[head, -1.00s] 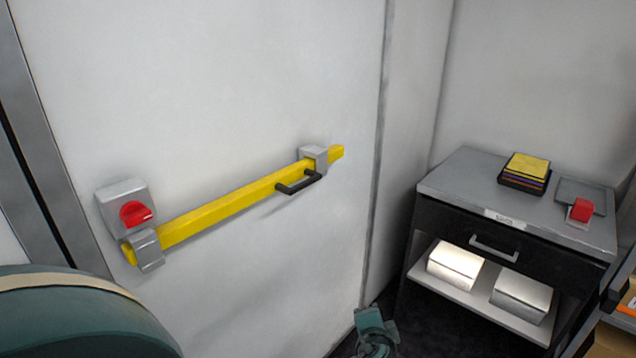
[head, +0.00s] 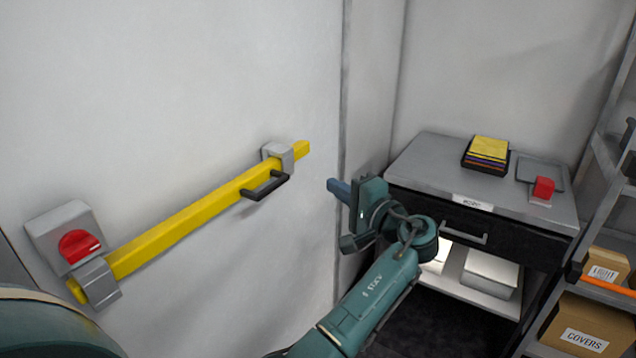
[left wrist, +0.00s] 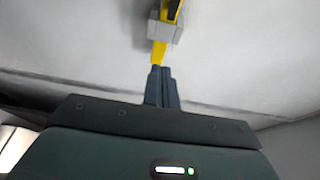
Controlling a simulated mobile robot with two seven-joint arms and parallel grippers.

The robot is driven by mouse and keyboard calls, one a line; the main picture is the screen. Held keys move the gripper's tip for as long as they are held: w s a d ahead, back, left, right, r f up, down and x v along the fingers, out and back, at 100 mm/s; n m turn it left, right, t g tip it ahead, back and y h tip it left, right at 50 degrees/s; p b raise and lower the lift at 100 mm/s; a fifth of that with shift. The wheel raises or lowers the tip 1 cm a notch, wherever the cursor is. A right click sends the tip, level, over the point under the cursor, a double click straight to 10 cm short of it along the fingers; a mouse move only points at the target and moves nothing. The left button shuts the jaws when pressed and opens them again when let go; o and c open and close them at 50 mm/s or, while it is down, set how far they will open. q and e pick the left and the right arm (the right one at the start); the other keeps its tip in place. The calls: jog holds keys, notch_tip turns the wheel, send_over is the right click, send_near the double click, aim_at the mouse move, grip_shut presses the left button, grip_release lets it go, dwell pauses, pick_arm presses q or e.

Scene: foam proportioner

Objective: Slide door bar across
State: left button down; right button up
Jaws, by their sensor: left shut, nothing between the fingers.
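The yellow door bar (head: 190,222) runs across the white door, rising to the right. Its left end sits in a grey bracket (head: 97,284) below a grey box with a red knob (head: 80,245). Its right end passes a second grey bracket (head: 278,156) and sticks out a little. A black handle (head: 265,188) is fixed to the bar near that bracket. My left gripper (head: 334,187) is shut and empty, right of the bar's end and apart from the handle. In the left wrist view, its closed fingers (left wrist: 161,72) point toward the bar's end (left wrist: 159,50). My right gripper is not seen.
A grey-topped cabinet (head: 415,160) stands behind my left arm, with yellow-topped books (head: 488,150) and a red object (head: 543,188) on it. Shelving with boxes (head: 590,325) is at the right. The door surface around the handle is clear.

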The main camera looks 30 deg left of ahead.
pick_arm(q)
jog(key=a+p, duration=0.3)
jog(key=a, duration=0.5)
jog(key=shift+s+a+p, duration=0.15)
jog(key=shift+a+p, duration=0.15)
jog(key=shift+a, duration=0.1)
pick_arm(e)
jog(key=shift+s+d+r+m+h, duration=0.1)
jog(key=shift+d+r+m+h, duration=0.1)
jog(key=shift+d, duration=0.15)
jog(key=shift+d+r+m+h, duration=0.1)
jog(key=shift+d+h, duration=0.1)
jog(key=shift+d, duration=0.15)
pick_arm(q)
jog(key=shift+s, duration=0.15)
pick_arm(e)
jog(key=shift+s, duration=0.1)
